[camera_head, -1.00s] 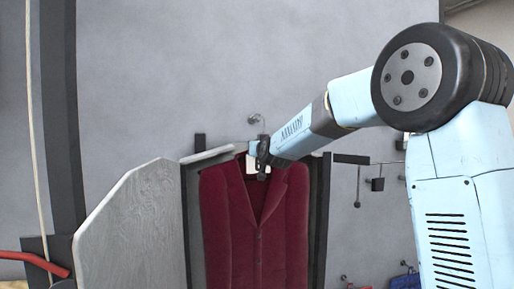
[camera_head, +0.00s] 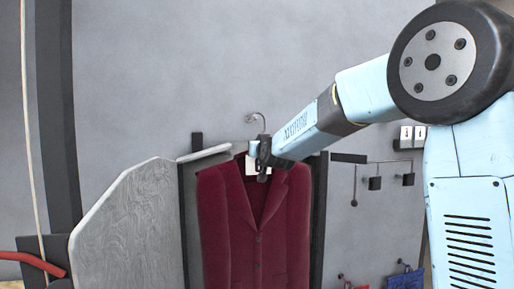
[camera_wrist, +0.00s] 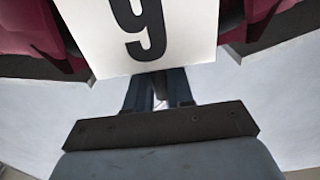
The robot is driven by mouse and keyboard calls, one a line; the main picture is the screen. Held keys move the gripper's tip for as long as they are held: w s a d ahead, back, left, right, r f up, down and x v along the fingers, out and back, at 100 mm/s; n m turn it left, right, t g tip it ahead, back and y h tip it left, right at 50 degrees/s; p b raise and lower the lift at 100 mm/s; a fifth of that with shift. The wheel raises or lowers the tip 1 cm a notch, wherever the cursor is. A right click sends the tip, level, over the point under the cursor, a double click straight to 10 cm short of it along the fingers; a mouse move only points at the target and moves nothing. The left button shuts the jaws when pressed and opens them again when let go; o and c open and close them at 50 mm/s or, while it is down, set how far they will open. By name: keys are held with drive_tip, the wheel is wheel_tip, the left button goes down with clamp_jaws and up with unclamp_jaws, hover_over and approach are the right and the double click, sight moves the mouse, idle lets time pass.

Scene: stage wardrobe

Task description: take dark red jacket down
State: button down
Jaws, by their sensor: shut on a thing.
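The dark red jacket (camera_head: 232,225) hangs upright in the head view, on a hanger mostly hidden by its shoulders and my gripper. Its lower end is cut off by the frame. My gripper (camera_head: 263,160) is at the collar, just below a curved metal hook (camera_head: 259,117) at the wall. It is shut on what looks like the hanger's neck; the held part is mostly hidden. In the wrist view, a white tag (camera_wrist: 185,35) with a black 9 stands right before the fingers (camera_wrist: 157,92). Dark red cloth (camera_wrist: 35,35) shows at the upper corners.
A grey wooden panel (camera_head: 130,225) stands left of the jacket, with a red bar (camera_head: 35,262) at the far left. Dark uprights flank the jacket closely. Hooks with small black blocks (camera_head: 375,183) and a blue item (camera_head: 405,283) are at the right.

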drive_tip(key=shift+v, duration=1.45)
drive_tip(key=shift+s+r, duration=0.1)
drive_tip(key=shift+s, duration=0.05)
drive_tip(key=v, duration=1.5)
drive_tip(key=shift+s+d, duration=0.2)
drive_tip(key=shift+s, duration=0.1)
